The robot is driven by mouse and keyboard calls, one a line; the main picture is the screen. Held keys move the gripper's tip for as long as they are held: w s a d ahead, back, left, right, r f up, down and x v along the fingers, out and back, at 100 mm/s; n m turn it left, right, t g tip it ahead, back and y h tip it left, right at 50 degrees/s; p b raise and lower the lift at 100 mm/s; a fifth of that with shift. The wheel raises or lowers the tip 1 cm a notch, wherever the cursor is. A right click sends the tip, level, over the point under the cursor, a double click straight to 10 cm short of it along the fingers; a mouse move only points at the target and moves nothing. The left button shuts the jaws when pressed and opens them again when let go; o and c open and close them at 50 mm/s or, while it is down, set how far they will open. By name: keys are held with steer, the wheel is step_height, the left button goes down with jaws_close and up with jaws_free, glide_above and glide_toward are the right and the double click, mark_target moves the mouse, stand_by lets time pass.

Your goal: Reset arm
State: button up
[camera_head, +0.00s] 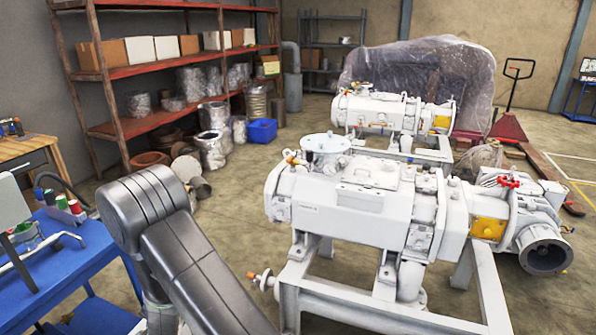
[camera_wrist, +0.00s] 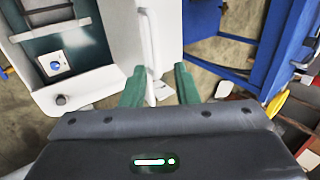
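My gripper (camera_wrist: 160,80) shows in the wrist view as two green fingers standing apart, with no object clearly held between them. A white panel with a thin white handle-like part (camera_wrist: 151,55) lies beyond the fingertips; I cannot tell how far away it is. My dark grey arm (camera_head: 185,245) rises in the lower left of the head view and bends at a rounded joint. My gripper is not visible in the head view. A white screw vacuum pump (camera_head: 350,200) stands on a white frame right of my arm.
A blue workbench (camera_head: 70,265) with small items is close on the left of my arm. A white housing with a blue knob (camera_wrist: 56,65) and a blue frame (camera_wrist: 285,45) flank the wrist view. A red shelf (camera_head: 150,122) and second pump (camera_head: 385,112) stand farther back.

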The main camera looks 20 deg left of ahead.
steer(key=x, duration=0.8)
steer(key=shift+a+f, duration=0.15)
steer(key=shift+f, duration=0.45)
